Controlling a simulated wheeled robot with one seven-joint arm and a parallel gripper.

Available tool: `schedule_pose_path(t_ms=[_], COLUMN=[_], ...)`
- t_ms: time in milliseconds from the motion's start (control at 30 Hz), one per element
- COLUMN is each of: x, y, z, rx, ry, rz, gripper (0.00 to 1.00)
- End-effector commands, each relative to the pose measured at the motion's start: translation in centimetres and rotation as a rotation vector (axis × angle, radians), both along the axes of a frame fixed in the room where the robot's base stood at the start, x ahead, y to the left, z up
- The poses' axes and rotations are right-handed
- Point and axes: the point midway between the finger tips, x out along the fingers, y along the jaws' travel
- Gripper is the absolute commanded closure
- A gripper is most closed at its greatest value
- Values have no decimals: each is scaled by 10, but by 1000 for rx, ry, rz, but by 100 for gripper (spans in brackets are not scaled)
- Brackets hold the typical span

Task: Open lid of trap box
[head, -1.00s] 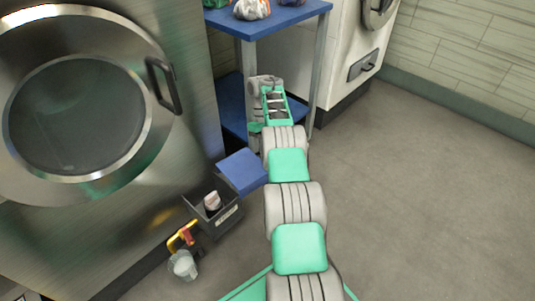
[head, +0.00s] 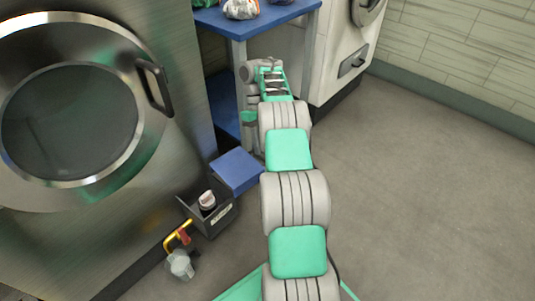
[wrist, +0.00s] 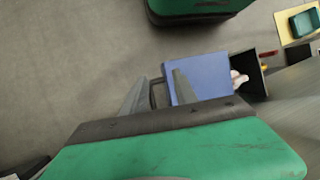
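The trap box (head: 214,216) is a dark open-topped box low against the steel machine, with a pale item showing inside. Its blue lid (head: 237,170) sits at the box's far end, leaving part of the inside uncovered; I cannot tell its exact tilt. In the wrist view the lid (wrist: 198,78) lies beyond my fingers, with a dark handle (wrist: 153,92) on its left edge. My gripper (wrist: 158,88) is open, its two fingers apart. The handle appears between them, but contact is not clear. In the head view my arm hides the fingers.
A steel machine with a round door (head: 70,120) stands at left. A blue table (head: 245,22) with bags on it is behind my arm. A yellow-handled item (head: 176,238) and a clear cup (head: 181,265) are by the box. The floor at right is clear.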

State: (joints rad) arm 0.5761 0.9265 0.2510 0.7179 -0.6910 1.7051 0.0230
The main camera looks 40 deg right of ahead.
Motion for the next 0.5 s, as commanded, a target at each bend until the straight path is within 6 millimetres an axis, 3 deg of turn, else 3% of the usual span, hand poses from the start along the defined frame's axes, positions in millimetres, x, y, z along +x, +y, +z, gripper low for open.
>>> schedule_pose_path(t_ms=[100,500], x=[-14,-71], y=[7,36], z=[18,43], rx=[-1,-1], ry=[-2,-2], rz=[0,0], gripper=[66,66])
